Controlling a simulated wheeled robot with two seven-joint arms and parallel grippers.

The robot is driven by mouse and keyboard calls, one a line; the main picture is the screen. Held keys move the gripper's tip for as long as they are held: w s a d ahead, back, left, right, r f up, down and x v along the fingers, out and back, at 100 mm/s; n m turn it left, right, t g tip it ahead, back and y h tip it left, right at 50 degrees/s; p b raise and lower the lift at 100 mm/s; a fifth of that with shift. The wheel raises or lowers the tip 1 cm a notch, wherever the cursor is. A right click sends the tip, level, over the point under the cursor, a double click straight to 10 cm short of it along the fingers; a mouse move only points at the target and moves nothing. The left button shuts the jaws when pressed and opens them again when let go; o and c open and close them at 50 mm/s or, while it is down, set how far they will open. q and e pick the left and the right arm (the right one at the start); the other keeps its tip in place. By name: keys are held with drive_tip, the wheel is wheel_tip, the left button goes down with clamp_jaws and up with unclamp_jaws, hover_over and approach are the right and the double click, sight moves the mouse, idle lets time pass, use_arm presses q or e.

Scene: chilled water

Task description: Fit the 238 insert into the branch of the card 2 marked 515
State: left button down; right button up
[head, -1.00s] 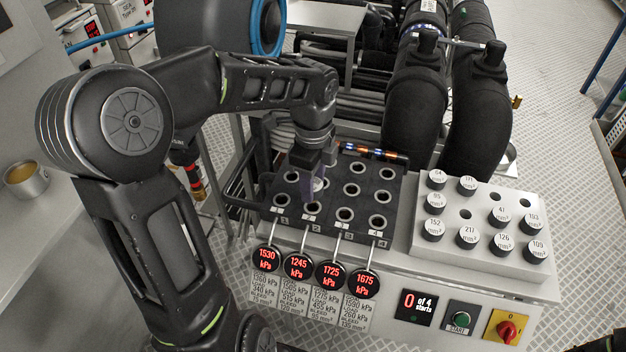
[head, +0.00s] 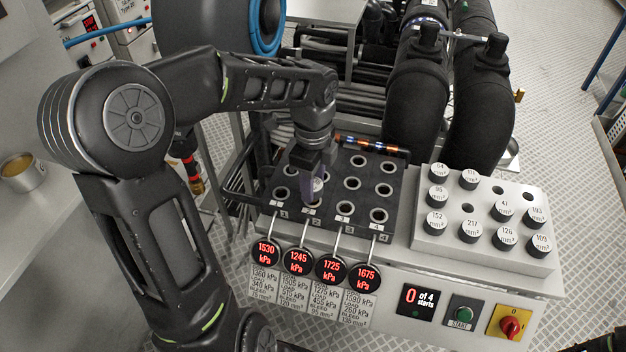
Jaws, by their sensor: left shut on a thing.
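My left gripper (head: 315,190) is shut on a small insert (head: 318,184), whose pale top shows between the fingers. Its marking is too small to read. The gripper points down over the dark block of round sockets (head: 335,217), at the front of column 2. The fingers and insert partly cover the socket there, so I cannot tell whether the insert has entered it. Card 2 (head: 292,292) hangs below the 1245 kPa gauge (head: 298,261) and carries a 515 line. My right gripper does not show.
A pale rack (head: 425,238) at the right holds several black inserts with white tops, such as 152 (head: 436,222) and 109 (head: 539,245), and has empty holes. A counter (head: 416,300) reads 0 of 4 starts. Thick black pipes (head: 418,100) rise behind the block.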

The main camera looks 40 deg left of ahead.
use_arm(q)
drive_tip(key=shift+f+b, duration=0.5)
drive_tip(key=shift+f, duration=0.55)
drive_tip(key=c, duration=0.7)
unclamp_jaws()
drive_tip(key=shift+c, duration=0.2)
wheel_tip(320, 180, up, 8)
drive_tip(key=shift+f, duration=0.1)
